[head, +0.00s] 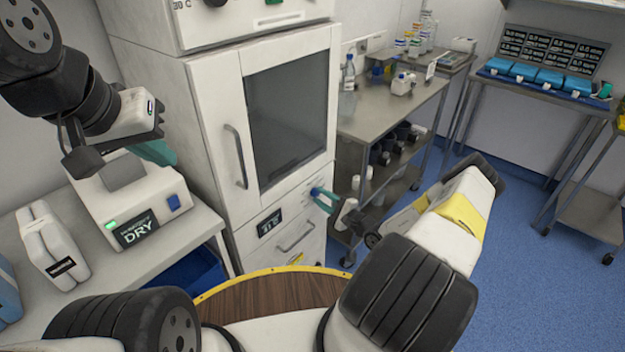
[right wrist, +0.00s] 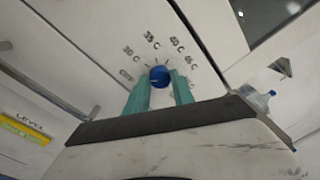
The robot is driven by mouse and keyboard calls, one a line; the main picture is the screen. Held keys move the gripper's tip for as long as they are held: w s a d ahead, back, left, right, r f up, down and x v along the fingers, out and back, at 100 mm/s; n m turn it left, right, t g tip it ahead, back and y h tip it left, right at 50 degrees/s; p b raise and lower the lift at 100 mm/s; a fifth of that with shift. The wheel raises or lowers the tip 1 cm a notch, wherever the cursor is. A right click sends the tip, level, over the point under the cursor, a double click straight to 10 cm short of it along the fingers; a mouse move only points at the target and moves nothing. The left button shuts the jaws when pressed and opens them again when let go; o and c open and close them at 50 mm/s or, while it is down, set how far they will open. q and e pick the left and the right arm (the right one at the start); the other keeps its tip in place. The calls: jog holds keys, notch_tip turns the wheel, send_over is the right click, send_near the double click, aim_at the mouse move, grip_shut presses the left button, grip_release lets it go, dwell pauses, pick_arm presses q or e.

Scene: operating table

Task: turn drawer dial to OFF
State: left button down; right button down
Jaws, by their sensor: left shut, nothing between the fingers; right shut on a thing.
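The drawer dial is a small blue knob (right wrist: 160,76) on a white panel. Printed marks ring it in the right wrist view: OFF at left, then 30 C, 35 C, 40 C and 45 C. The mark it points to is too small to read surely. My right gripper (right wrist: 160,84) is shut on the dial, one teal finger on each side. In the head view the dial (head: 315,191) shows at the tips of my right gripper (head: 320,195), on the white cabinet front. My left gripper (head: 155,152) is shut and empty, above the DRY device at left.
The cabinet has a dark glass door (head: 287,120) above the dial and a drawer handle (head: 296,237) below it. A white DRY device (head: 130,205) stands on the left bench. A steel cart (head: 400,105) with bottles stands right of the cabinet. Blue floor is open at right.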

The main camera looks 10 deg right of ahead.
jog(key=shift+f, duration=0.1)
jog(key=c, duration=1.1)
grip_release()
jog(key=v, duration=0.7)
jog(key=shift+s+d, duration=0.25)
jog(key=shift+s, duration=0.1)
